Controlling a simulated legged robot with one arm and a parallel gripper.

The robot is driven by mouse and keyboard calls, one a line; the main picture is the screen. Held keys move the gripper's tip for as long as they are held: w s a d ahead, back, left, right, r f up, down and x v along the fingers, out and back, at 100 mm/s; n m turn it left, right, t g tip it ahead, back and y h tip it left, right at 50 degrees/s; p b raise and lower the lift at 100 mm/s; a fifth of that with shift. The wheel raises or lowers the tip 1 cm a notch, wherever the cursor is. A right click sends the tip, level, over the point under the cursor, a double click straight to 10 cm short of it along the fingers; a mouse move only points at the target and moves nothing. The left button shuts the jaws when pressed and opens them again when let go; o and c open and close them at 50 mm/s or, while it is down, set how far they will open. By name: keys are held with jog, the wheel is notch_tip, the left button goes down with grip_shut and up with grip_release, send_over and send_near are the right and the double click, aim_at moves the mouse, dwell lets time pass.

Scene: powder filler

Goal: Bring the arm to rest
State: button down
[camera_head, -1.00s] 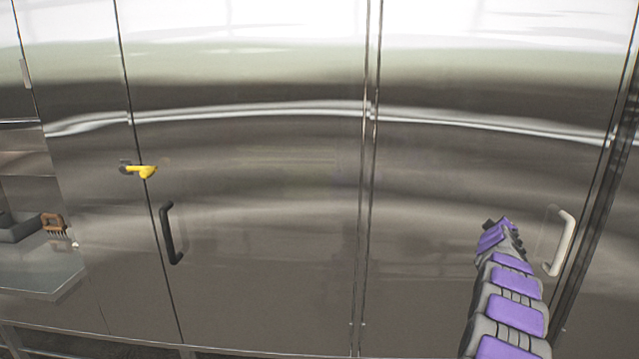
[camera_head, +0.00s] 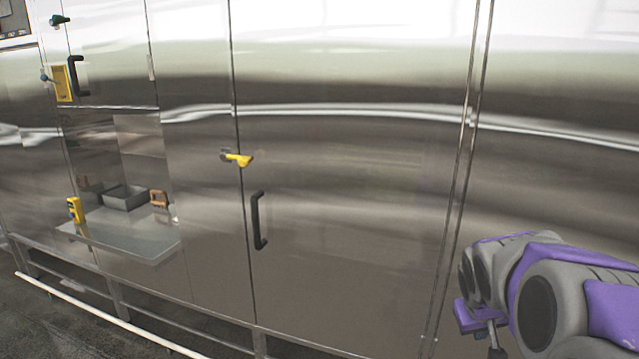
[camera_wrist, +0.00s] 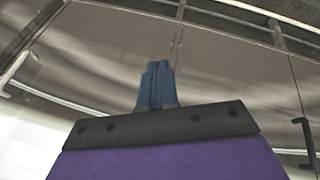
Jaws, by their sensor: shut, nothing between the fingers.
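My arm (camera_head: 560,290), grey and purple, is folded at the lower right of the head view, in front of the steel cabinet. In the wrist view my gripper (camera_wrist: 157,66) shows two blue-grey fingers pressed together, shut with nothing between them. The fingers point toward the shiny steel panels and hold no object. Whether they touch the panel cannot be told, but no contact shows.
A steel cabinet wall (camera_head: 340,220) fills most of the view, with a black handle (camera_head: 259,220) and a yellow latch (camera_head: 237,159). At left a shelf (camera_head: 130,237) holds a grey bin (camera_head: 125,198) and a brown brush (camera_head: 159,199). Floor (camera_head: 60,325) shows at lower left.

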jog(key=s+a+f+g+y, duration=0.1)
jog(key=s+a+f+g, duration=0.1)
jog(key=s+a, duration=0.4)
jog(key=s+a+f+g+y, duration=0.1)
jog(key=s+a, duration=0.5)
jog(key=s, duration=0.9)
jog(key=s+a+f+g+y, duration=0.1)
jog(key=s+a+f+g, duration=0.2)
jog(key=s, duration=0.7)
jog(key=a, duration=0.2)
jog(key=shift+s+a, duration=0.25)
jog(key=shift+a, duration=0.15)
jog(key=shift+d+r, duration=0.1)
jog(key=shift+d, duration=0.05)
